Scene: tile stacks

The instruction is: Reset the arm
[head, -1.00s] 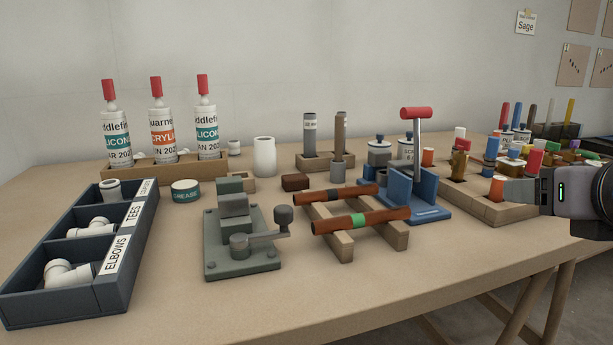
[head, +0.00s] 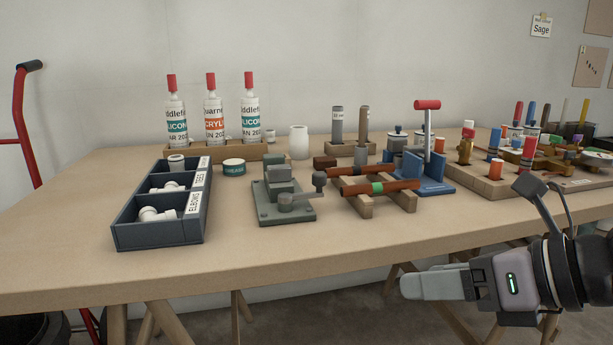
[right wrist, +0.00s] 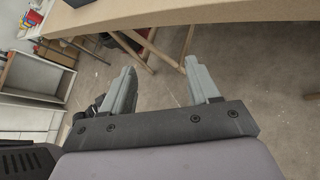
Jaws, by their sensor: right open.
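My right gripper (head: 436,284) is at the lower right of the head view, in front of the table's front edge and below the tabletop. In the right wrist view its two grey fingers (right wrist: 160,85) stand wide apart with only floor and table legs behind them. It is open and empty and touches nothing. My left gripper does not show in either view.
The wooden table (head: 330,245) carries a dark fittings box (head: 160,235), a green vise (head: 285,212), pipes on a wooden rack (head: 365,207), a blue stand with red handle (head: 432,185) and several tubes (head: 212,128). A red hand truck (head: 22,135) stands left. The table's front strip is clear.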

